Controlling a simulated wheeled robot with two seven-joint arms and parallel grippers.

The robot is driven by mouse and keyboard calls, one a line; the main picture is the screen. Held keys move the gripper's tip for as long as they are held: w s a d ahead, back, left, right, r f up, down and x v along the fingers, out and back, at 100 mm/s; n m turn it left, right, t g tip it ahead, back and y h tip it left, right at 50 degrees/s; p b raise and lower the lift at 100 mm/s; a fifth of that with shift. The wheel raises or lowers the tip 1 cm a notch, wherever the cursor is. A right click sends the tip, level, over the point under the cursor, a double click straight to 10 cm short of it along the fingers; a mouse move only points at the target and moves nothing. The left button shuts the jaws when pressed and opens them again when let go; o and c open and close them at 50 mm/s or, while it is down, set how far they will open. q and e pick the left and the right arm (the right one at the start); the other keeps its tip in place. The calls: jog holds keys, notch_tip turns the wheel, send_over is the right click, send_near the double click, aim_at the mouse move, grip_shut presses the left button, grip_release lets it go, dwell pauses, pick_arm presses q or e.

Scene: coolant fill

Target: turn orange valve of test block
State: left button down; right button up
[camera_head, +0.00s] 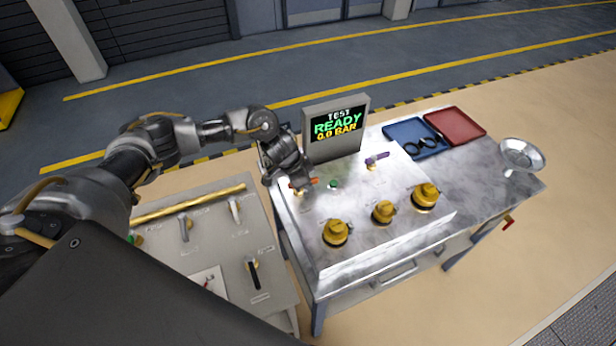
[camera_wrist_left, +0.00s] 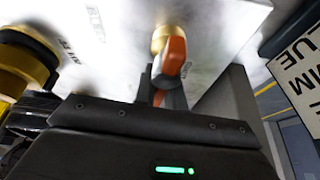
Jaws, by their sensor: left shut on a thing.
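The test block (camera_head: 380,235) is a metal plate on a steel bench, with a screen (camera_head: 336,127) reading TEST READY 0.0 BAR. The orange valve (camera_head: 314,181) sits at the block's back left corner, partly hidden by my left gripper (camera_head: 297,184). In the left wrist view the orange handle (camera_wrist_left: 173,55) stands on a brass stem, and my left gripper (camera_wrist_left: 165,92) is shut on its near end. A purple-handled valve (camera_head: 377,158) and a green button (camera_head: 333,184) are to the right of the gripper. My right gripper is not in view.
Several brass fittings (camera_head: 382,211) stand along the block's front. A blue tray (camera_head: 415,138) with black rings, a red tray (camera_head: 455,125) and a metal bowl (camera_head: 521,155) are at the back right. A valve panel (camera_head: 215,240) stands left of the bench, below my left arm.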

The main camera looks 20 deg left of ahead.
pick_arm(q)
jog(key=shift+a+f+n+t+y+p, duration=0.1)
jog(key=shift+a+n+t+y+p, duration=0.15)
jog(key=shift+n+p, duration=0.65)
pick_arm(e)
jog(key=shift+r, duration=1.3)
pick_arm(q)
jog(key=c, duration=1.5)
grip_release()
jog(key=shift+o, duration=0.2)
jog(key=shift+r, duration=0.35)
jog(key=b+v, duration=0.1)
jog(key=v, duration=0.9)
jog(key=shift+s+a, duration=0.15)
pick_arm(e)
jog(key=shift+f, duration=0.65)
pick_arm(q)
jog(key=shift+f, duration=0.1)
